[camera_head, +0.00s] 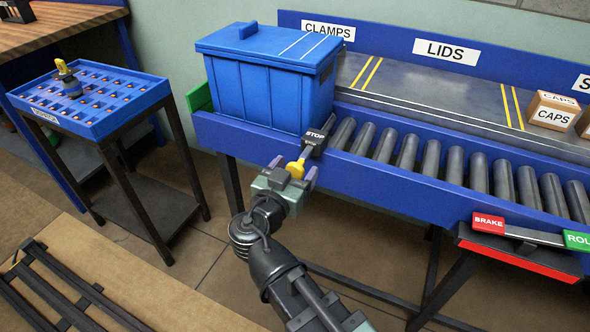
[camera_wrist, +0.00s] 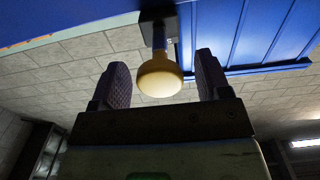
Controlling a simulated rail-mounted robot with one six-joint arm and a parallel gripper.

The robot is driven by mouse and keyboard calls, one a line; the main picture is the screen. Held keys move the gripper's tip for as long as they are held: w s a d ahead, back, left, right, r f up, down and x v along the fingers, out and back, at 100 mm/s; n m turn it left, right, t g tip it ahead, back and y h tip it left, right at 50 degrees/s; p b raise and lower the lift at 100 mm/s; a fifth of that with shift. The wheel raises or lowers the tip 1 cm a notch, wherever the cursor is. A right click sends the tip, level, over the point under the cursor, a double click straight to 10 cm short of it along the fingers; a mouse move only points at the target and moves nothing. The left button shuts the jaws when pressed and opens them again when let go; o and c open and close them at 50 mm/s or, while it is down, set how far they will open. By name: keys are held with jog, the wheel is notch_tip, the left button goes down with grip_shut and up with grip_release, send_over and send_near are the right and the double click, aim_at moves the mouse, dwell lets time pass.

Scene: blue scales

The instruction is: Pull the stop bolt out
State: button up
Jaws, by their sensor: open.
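The stop bolt has a yellow knob (camera_head: 296,168) and sits at the black block marked STOP (camera_head: 314,140) on the front rail of the conveyor. In the wrist view the knob (camera_wrist: 160,75) hangs on a dark shaft. My gripper (camera_head: 293,178) is open at the knob. In the wrist view its two purple-grey fingers (camera_wrist: 158,82) stand on either side of the knob, with a gap on both sides. The far end of the shaft is hidden in the block.
A blue lidded bin (camera_head: 265,90) stands on the conveyor behind the block. Rollers (camera_head: 430,160) run to the right. A red BRAKE panel (camera_head: 489,222) is on the front rail. A blue tray table (camera_head: 90,100) stands at left. Floor between them is clear.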

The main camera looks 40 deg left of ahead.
jog(key=s+d, duration=0.1)
jog(key=s, duration=0.9)
jog(key=shift+s+d, duration=0.3)
jog(key=shift+d, duration=0.1)
